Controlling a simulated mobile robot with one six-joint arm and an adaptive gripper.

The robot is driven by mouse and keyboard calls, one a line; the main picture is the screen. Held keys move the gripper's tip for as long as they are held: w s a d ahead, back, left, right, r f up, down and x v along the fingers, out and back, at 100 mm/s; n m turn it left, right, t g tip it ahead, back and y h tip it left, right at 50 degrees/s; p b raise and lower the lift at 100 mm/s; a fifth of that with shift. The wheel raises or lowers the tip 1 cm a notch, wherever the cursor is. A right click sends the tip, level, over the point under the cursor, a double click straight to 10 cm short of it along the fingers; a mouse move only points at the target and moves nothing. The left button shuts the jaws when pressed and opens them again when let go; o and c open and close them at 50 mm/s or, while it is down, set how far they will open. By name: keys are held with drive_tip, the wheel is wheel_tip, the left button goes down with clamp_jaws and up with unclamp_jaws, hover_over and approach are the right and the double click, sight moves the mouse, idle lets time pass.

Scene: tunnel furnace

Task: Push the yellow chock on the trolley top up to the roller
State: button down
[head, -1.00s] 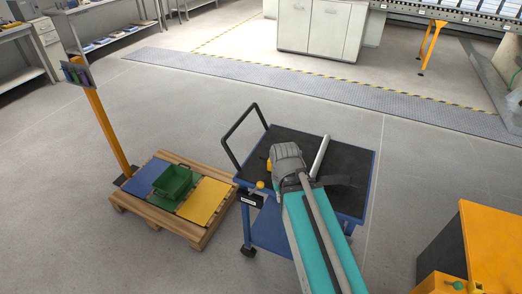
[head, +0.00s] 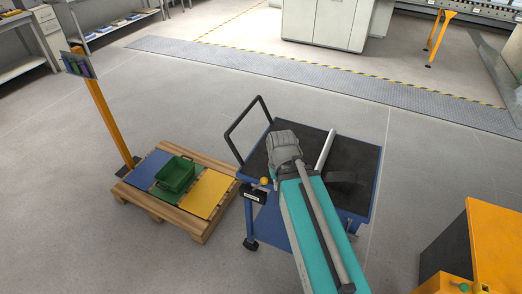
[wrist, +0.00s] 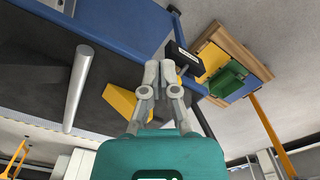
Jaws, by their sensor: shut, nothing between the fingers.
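The yellow chock (wrist: 120,101) is a small wedge on the dark trolley top (wrist: 30,65). In the wrist view it lies between my gripper (wrist: 158,72) and the silver roller (wrist: 78,88), with a gap to the roller. My gripper is shut and empty, its fingertips beside the chock on the side away from the roller. I cannot tell whether they touch it. In the head view the roller (head: 325,150) lies across the trolley top (head: 357,160), right of my gripper.
A wooden pallet (head: 202,238) with coloured panels and a green bin (head: 175,174) stands to the left. An orange cabinet (head: 497,240) stands at lower right.

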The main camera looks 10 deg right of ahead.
drive_tip(key=w+a+n, duration=0.1)
drive_tip(key=w+n, duration=0.2)
drive_tip(key=w, duration=0.7)
drive_tip(key=w+a+n, duration=0.1)
drive_tip(key=w+n, duration=0.3)
drive_tip(key=w, duration=0.6)
drive_tip(key=w+a+n+b, duration=0.1)
drive_tip(key=w+n, duration=0.3)
drive_tip(key=w, duration=0.6)
drive_tip(key=shift+w+a+f, duration=0.3)
drive_tip(key=shift+a+f, duration=0.15)
drive_tip(key=shift+f, duration=0.15)
wheel_tip(320, 180, down, 10)
drive_tip(key=b, duration=1)
drive_tip(key=shift+s+d, duration=0.85)
drive_tip(key=shift+d, duration=0.25)
drive_tip(key=shift+s+d, duration=0.35)
drive_tip(key=shift+d, duration=0.2)
